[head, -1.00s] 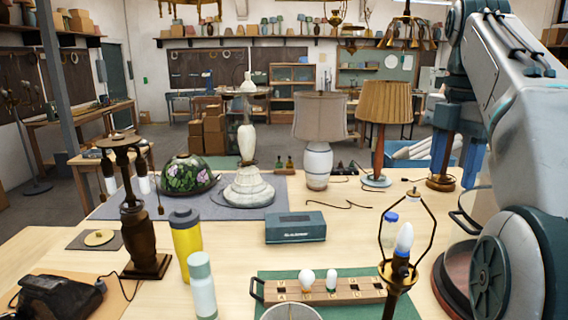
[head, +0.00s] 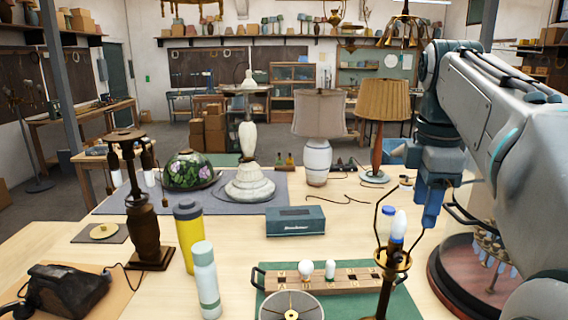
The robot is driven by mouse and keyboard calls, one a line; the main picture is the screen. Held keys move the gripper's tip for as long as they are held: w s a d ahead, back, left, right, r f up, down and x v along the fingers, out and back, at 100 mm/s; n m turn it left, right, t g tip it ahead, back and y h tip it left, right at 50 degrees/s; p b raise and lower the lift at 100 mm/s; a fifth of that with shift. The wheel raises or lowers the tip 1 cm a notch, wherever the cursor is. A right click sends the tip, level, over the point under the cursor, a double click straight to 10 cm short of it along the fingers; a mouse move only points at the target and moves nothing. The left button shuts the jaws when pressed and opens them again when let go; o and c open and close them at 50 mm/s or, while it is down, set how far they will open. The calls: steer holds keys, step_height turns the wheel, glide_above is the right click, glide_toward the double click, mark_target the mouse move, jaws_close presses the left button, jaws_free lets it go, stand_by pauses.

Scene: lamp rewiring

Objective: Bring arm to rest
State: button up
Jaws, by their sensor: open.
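My arm (head: 505,120) reaches in from the right side of the head view and bends down at its elbow. My gripper (head: 428,203) hangs below it, fingers pointing down, over the right part of the table. Its blue fingers overlap in this view, so the gap between them is hard to see; nothing shows between them. It is to the right of the pleated-shade lamp (head: 383,101) and beyond the lamp with a bare bulb (head: 398,225).
The wooden table (head: 255,250) holds a grey-shaded lamp (head: 320,113), a blue-grey box (head: 295,221), a yellow bottle (head: 188,237), a white bottle (head: 205,280) and a bulb rack (head: 345,276). A round dark-red stand (head: 460,275) is below my arm. The middle of the table has bare patches.

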steer(key=s+a+f+m+t, duration=0.1)
steer(key=s+f+m, duration=0.3)
steer(key=f, duration=0.4)
steer(key=s+a+f+m+t+b, duration=0.1)
steer(key=s+a+f+m, duration=0.3)
steer(key=f+m, duration=0.2)
steer(key=s+a+f+m, duration=0.3)
steer(key=s+f+m, duration=0.1)
steer(key=f, duration=0.6)
steer(key=shift+f+m+t, duration=0.25)
steer(key=shift+m+t, duration=0.15)
steer(key=shift+m, duration=0.4)
